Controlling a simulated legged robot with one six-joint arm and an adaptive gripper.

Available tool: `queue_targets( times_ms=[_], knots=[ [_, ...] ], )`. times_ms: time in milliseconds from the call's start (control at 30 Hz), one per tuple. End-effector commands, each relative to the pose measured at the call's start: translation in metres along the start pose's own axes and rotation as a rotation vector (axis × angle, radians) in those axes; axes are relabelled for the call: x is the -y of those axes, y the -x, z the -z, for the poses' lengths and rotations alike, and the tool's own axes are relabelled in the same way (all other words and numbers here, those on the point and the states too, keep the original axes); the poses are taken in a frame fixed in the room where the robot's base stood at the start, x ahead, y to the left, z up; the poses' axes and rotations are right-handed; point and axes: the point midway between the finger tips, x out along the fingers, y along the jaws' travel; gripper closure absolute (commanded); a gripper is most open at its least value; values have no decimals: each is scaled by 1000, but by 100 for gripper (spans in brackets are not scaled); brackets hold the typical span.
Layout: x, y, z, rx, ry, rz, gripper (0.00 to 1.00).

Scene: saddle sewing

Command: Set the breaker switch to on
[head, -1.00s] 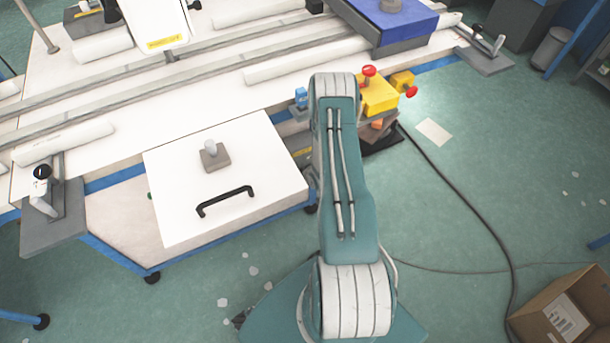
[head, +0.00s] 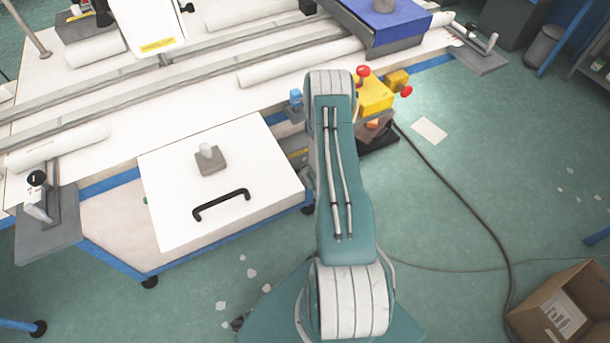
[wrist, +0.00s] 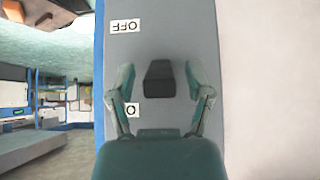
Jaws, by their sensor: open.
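In the wrist view a dark switch lever (wrist: 159,79) stands out from a grey breaker panel (wrist: 175,35). An upside-down OFF label (wrist: 125,26) is on the panel above and left of the lever. A second label (wrist: 132,110), starting with O, shows lower down and is partly hidden by the left finger. My gripper (wrist: 162,73) is open, with one finger on each side of the lever and visible gaps between. Contact with the panel cannot be told. In the head view my arm hides the gripper, and I cannot make out the switch.
A white sewing table (head: 120,130) with a handled white panel (head: 165,190) stands ahead and left. A yellow box with red buttons (head: 374,94) sits behind my arm. A cable (head: 470,200) crosses the green floor. A cardboard box (head: 565,300) lies at the lower right.

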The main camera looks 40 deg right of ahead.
Motion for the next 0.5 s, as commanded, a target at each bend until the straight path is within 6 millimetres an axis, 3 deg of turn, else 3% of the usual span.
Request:
queue_targets(
  times_ms=[300,500],
  knots=[
    [-1,64,1,0,-1,-1,34],
    [-1,96,1,-1,-1,-1,34]
  ],
)
